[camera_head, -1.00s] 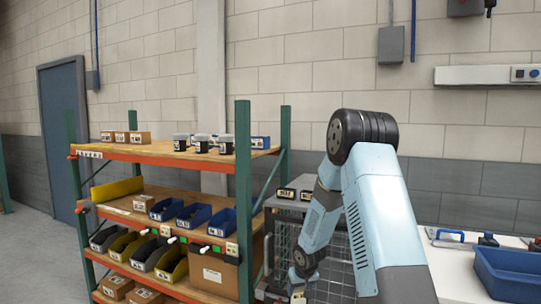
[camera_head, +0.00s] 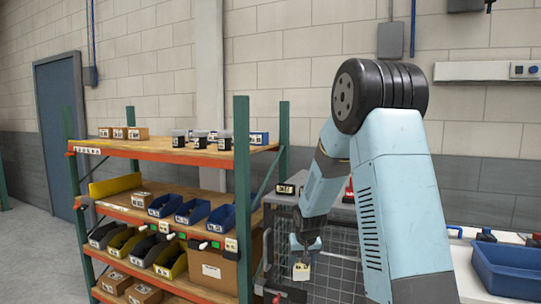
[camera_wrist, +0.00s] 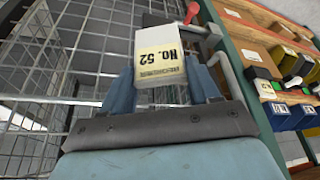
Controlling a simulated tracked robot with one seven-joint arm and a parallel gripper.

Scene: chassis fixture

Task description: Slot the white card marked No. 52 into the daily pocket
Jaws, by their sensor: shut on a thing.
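The white card marked No. 52 (camera_wrist: 160,55) is between the blue fingers of my gripper (camera_wrist: 163,90) in the wrist view. In the head view the card (camera_head: 301,271) hangs below the fingers, in front of the wire mesh cart (camera_head: 343,262). I cannot pick out a pocket marked daily in either view.
A rack (camera_head: 243,190) with orange beams holds several bins and boxes, left of the cart. A red-handled part (camera_wrist: 191,12) shows just beyond the card in the wrist view. A blue tray (camera_head: 510,270) sits on a white bench at right.

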